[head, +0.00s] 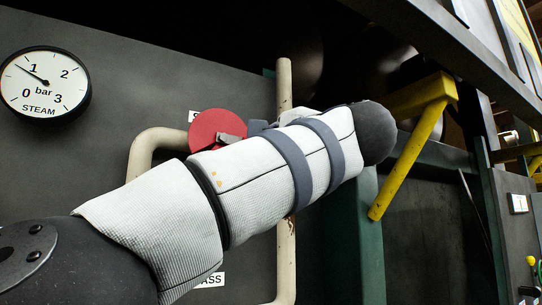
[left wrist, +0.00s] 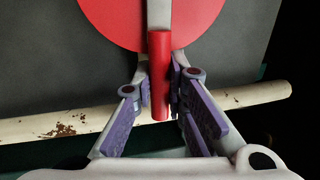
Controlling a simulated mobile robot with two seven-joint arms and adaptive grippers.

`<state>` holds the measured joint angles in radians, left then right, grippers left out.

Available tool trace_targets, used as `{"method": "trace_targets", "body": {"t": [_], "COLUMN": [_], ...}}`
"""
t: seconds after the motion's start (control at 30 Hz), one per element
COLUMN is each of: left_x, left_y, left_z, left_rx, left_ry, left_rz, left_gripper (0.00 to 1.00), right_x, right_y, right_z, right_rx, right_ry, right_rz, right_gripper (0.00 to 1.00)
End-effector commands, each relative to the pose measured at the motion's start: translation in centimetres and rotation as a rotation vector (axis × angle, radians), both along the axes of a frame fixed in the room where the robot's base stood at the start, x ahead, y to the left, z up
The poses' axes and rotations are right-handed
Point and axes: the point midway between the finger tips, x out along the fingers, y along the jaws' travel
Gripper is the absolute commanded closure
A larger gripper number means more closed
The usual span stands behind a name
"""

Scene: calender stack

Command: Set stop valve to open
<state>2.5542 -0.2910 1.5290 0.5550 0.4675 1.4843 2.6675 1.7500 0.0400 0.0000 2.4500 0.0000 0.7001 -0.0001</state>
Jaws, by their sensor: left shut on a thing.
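The valve shows as a red disc (head: 212,129) on the grey panel in the head view, with a short piece of grey lever (head: 232,138) pointing right before my left arm hides it. In the left wrist view the red disc (left wrist: 110,18) is at the top, and the lever's red handle (left wrist: 160,50) runs down from it, crosswise to the pipe behind. My left gripper (left wrist: 161,82) has its purple-padded fingers on both sides of the red handle, shut on it. In the head view its fingers are hidden behind my arm. A white label by the disc is mostly covered. My right gripper is not in view.
A cream pipe (head: 284,90) runs upright behind my arm, and a bent pipe (head: 145,150) lies left of the valve. A steam gauge (head: 45,82) is at upper left. A yellow bracket (head: 414,150) and a green post (head: 370,250) stand close on the right.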

Motion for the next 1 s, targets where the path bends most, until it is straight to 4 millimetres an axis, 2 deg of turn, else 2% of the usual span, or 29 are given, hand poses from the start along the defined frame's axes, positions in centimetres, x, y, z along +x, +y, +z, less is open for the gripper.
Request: {"method": "trace_targets", "body": {"t": [0.67, 0.7, 0.8, 1.0], "left_x": [-0.07, -0.07, -0.08, -0.06], "left_y": [0.10, 0.10, 0.09, 0.07], "left_z": [0.48, 0.49, 0.49, 0.47], "left_rx": [-0.050, -0.050, -0.050, -0.049], "left_ry": [-0.035, -0.035, -0.035, -0.034], "left_rz": [0.001, 0.001, 0.000, 0.000], "left_gripper": [1.00, 0.85, 0.66, 0.66], "right_x": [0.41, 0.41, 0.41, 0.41], "right_y": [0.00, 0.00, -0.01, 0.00], "right_z": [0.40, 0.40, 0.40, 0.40], "right_rx": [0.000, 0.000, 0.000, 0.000], "right_ry": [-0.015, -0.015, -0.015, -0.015], "right_rz": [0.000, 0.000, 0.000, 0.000], "right_gripper": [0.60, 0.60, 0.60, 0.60]}}
